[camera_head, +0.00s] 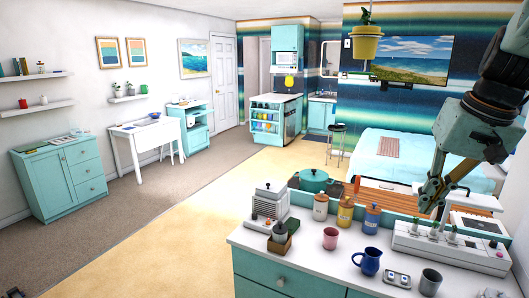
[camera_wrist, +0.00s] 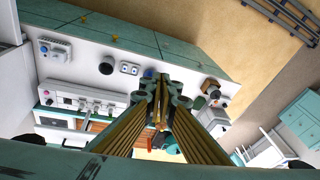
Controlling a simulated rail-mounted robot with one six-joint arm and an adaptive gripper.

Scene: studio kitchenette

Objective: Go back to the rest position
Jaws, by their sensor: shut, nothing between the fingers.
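My gripper (camera_head: 428,208) hangs at the right side of the head view, above the counter. Its teal body is at the top and its fingers slant down to the left with their tips together. In the wrist view the gripper (camera_wrist: 162,82) is also shut and empty, pointing down over the counter. The fingers look apart from everything on the counter.
The counter (camera_head: 330,268) holds a blue pitcher (camera_head: 368,262), a pink cup (camera_head: 330,238), a grey cup (camera_head: 430,281), several canisters (camera_head: 345,212), a teal pot (camera_head: 313,181) and a toaster-like box (camera_head: 270,202). A yellow hanging planter (camera_head: 366,46) is at upper right.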

